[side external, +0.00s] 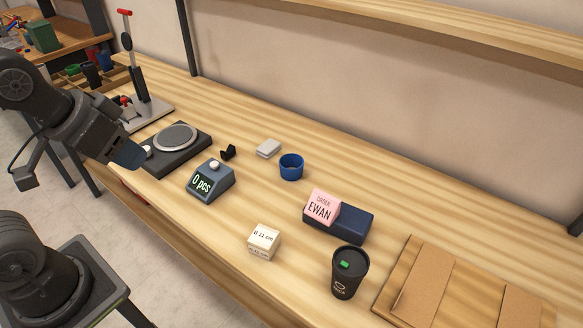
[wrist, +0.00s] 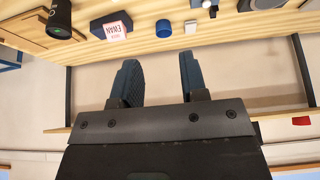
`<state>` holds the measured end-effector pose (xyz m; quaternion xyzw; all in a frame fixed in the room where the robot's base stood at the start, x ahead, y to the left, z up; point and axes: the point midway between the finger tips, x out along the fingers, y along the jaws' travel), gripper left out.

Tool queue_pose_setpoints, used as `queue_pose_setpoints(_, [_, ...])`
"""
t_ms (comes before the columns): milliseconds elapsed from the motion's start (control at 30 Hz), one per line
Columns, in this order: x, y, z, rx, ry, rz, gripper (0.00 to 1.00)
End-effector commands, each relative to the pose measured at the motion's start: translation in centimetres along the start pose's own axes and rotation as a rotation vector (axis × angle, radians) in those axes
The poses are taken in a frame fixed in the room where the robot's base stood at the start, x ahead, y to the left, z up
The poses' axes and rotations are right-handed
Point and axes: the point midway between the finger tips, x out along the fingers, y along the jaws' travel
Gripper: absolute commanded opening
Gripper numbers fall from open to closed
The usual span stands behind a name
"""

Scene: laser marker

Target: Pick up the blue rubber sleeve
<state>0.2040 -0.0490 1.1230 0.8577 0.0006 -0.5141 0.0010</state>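The blue rubber sleeve (side external: 291,167) is a short, open-topped ring standing upright on the wooden bench, right of the small grey block. It also shows near the top of the wrist view (wrist: 163,28), which looks upside down. My gripper (side external: 127,153) is at the left of the side view, in the air near the bench's front edge and well away from the sleeve. In the wrist view my gripper (wrist: 159,72) has its two blue-grey fingers apart with nothing between them.
The counter reading "0 pcs" (side external: 211,181), round-plate device (side external: 176,137), black clip (side external: 228,152) and grey block (side external: 268,148) stand left of the sleeve. The pink card (side external: 322,206) on a navy block (side external: 352,224), white box (side external: 263,242), black cup (side external: 349,275) and cardboard (side external: 420,285) lie nearer.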

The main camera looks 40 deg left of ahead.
Motion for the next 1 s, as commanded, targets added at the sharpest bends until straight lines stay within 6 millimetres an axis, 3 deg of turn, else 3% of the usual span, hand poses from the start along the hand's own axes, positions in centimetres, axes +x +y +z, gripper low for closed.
queue_pose_setpoints(167, [0.2,0.0,-2.6,-0.073,-0.032,0.001,0.40])
queue_pose_setpoints(267, [1.0,0.1,-5.7,-0.167,-0.070,-0.002,0.40])
queue_pose_setpoints(467, [4.5,0.2,-12.6,-0.389,-0.152,-0.021,0.40])
queue_pose_setpoints(700, [12.0,0.3,-19.1,-0.653,-0.246,-0.068,0.40])
queue_pose_setpoints(833, [17.3,0.4,-21.5,-0.795,-0.295,-0.104,0.40])
queue_pose_setpoints(1000, [24.6,0.5,-23.2,-0.969,-0.350,-0.158,0.40])
